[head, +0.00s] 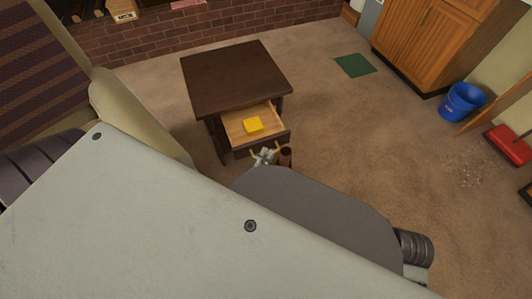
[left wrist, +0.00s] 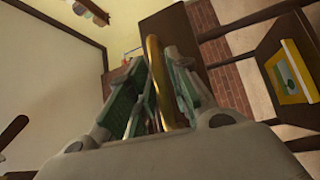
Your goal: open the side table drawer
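The dark brown side table (head: 225,75) stands on the carpet. My left gripper (head: 264,156) is at the drawer's front. In the left wrist view, the gripper's fingers (left wrist: 155,85) are closed in around the gold drawer handle (left wrist: 154,60), which runs between them. My right gripper is not seen.
A tan chair or sofa arm (head: 135,115) is left of the table. A brick hearth wall (head: 180,35) is behind it. A green mat (head: 355,65), wooden cabinet (head: 425,45), blue bin (head: 461,101) and red dustpan-like thing (head: 508,145) are to the right. Carpet right of the table is mostly clear.

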